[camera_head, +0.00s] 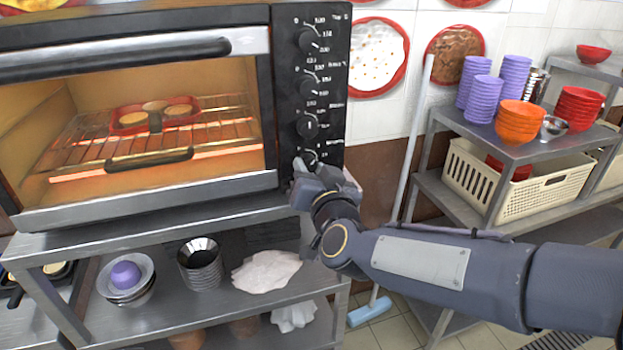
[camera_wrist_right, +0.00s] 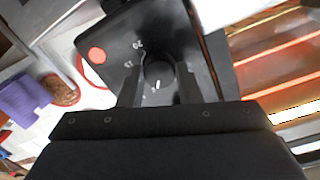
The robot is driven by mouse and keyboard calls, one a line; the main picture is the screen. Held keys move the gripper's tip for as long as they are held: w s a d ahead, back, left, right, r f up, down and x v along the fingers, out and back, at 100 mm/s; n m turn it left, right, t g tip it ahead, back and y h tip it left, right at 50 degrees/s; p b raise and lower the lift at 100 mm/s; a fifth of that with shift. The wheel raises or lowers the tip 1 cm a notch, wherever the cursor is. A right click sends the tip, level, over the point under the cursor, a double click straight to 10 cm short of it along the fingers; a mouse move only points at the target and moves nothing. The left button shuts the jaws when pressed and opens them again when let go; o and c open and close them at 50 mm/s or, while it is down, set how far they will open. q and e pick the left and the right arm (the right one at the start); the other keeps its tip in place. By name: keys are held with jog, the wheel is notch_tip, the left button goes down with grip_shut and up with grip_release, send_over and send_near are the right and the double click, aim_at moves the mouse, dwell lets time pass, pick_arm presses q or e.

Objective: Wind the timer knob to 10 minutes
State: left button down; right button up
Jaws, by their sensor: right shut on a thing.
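The timer knob (camera_head: 310,156) is the lowest of the black knobs on the oven's control panel (camera_head: 335,100). My right gripper (camera_head: 304,170) is at this knob and partly covers it in the head view. In the right wrist view the round black knob (camera_wrist_right: 158,74) sits between the two fingers of my right gripper (camera_wrist_right: 160,90), which are shut on its sides. A white pointer mark shows on the knob, and small white numbers are on the panel beside it. The exact setting is too small to tell. My left gripper is not in view.
The oven (camera_head: 140,110) glows inside, with a red tray (camera_head: 155,115) on its rack. It stands on a steel table (camera_head: 190,218) with bowls below. At the right a steel shelf (camera_head: 520,150) holds stacked purple, orange and red bowls.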

jog(key=m+b, duration=0.2)
jog(key=m, duration=0.3)
jog(key=shift+f+b, duration=0.15)
jog(key=shift+b, duration=0.2)
jog(key=shift+m+b, duration=0.85)
jog(key=shift+m, duration=1.15)
jog(key=shift+y, duration=0.4)
jog(key=o, duration=1)
jog(key=shift+r, duration=0.2)
jog(key=v, duration=0.7)
jog(key=shift+s+d+r, duration=0.15)
jog(key=shift+s, duration=0.2)
